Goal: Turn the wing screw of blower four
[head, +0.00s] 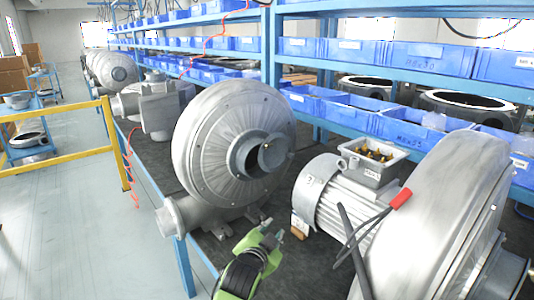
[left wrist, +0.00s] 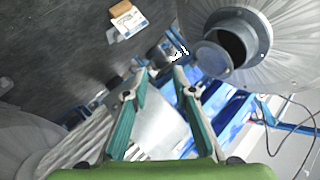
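A large silver blower (head: 222,135) stands on the dark bench in the middle of the head view. A round grey disc (head: 276,155) sits at its inlet, with a tiny yellowish spot on it; I cannot tell whether that is the wing screw. No number shows that marks blower four. The blower's inlet (left wrist: 262,38) and the disc (left wrist: 212,57) also show in the left wrist view. My left gripper (head: 283,233) is below and right of this inlet, apart from it. Its fingertips (left wrist: 160,75) are apart with nothing between them. My right gripper is out of view.
A second blower (head: 435,215) with a ribbed motor (head: 330,195) and open terminal box (head: 374,154) stands close on the right. Dark cables with a red sleeve (head: 401,199) hang before it. A small brown block (head: 299,228) lies between the blowers. Blue bins (head: 405,128) fill the shelves behind.

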